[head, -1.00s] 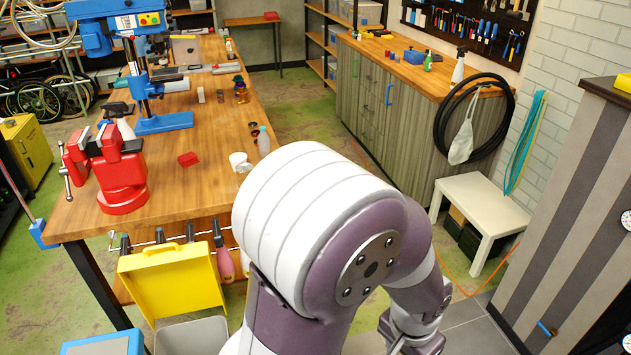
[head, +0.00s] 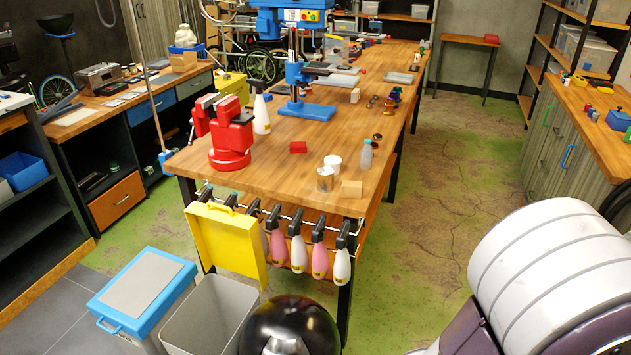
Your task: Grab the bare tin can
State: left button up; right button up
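The bare tin can (head: 325,179) is a small silvery metal can. It stands upright on the wooden workbench (head: 330,130), near the front right corner. A white can or cup (head: 333,162) stands right behind it, and a light wooden block (head: 351,189) lies to its right. Neither of my grippers is in view. Only a white and purple part of one of my arms shows at the lower right, well apart from the can.
A yellow tray (head: 228,242) and grey bin (head: 210,315) are in front. Green floor is free to the right.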

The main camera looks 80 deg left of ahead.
aim_at(325, 174)
jog(key=i+j+u, duration=0.2)
jog(key=u, duration=0.25)
jog(key=i+u, duration=0.7)
jog(key=u, duration=0.15)
jog(key=i+l+u, duration=0.1)
jog(key=i+u, duration=0.2)
jog(key=u, duration=0.15)
jog(key=i+j+u, duration=0.15)
jog(key=i+u, duration=0.6)
jog(key=u, duration=0.15)
jog(key=i+l+u, duration=0.1)
jog(key=i+u, duration=0.35)
jog(key=i+l+u, duration=0.25)
jog(key=u, duration=0.25)
jog(key=i+l+u, duration=0.15)
jog(key=i+u, duration=0.2)
jog(key=i, duration=0.1)
